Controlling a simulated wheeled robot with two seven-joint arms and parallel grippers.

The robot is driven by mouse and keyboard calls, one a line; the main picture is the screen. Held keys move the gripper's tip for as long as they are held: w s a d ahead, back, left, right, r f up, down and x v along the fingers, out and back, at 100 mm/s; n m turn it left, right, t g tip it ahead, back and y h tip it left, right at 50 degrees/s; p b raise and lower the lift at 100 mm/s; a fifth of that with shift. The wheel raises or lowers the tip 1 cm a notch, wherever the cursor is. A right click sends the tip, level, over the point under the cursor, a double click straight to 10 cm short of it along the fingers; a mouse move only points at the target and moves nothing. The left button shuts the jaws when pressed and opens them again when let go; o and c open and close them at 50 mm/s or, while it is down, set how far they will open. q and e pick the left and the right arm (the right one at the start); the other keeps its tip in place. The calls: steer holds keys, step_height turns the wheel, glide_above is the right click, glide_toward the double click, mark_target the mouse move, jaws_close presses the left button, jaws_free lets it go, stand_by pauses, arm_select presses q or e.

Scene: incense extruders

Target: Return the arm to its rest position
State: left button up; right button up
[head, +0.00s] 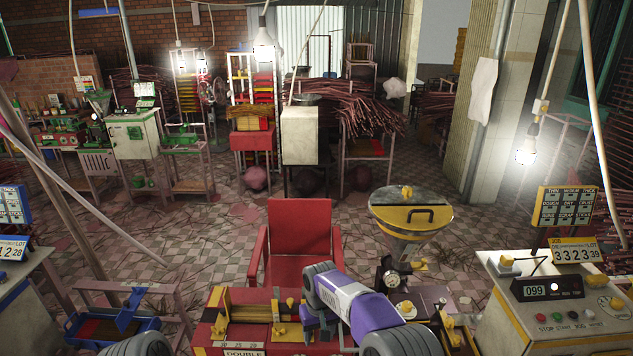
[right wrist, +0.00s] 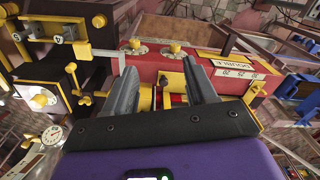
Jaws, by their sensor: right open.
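My right arm, with a purple and grey wrist (head: 375,310), reaches over the red extruder bench (head: 205,335) at the bottom centre of the head view. My right gripper (right wrist: 163,82) is open in the right wrist view, with two grey fingers apart and nothing held between them. Red and yellow parts of the extruder show past and between the fingers. In the head view the arm hides much of the bench, and the fingers are hard to make out. My left gripper is not in view.
A steel hopper with a yellow lid (head: 411,213) stands right of the arm. A control box (head: 548,293) is at the right. A red chair (head: 299,238) stands behind the bench. A blue tray (head: 112,330) sits at lower left. The tiled floor beyond is partly free.

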step_height(320, 180, down, 10)
steer(key=d+b, duration=0.2)
steer(key=s+d+f+m+y+b, duration=0.2)
steer(key=s+d+f+y+b, duration=0.15)
steer(key=s+f, duration=0.75)
arm_select(q)
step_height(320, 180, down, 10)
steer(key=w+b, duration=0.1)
steer(key=b, duration=0.3)
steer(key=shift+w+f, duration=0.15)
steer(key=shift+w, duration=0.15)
arm_select(e)
steer(key=s+d+f+m, duration=0.2)
steer(key=s+f, duration=0.3)
steer(key=s, duration=0.3)
steer(key=s+d+f+m, duration=0.1)
steer(key=s+f+m, duration=0.1)
steer(key=s+f, duration=0.3)
steer(key=s, duration=0.4)
steer(key=shift+d+t, duration=0.3)
steer(key=shift+d, duration=0.05)
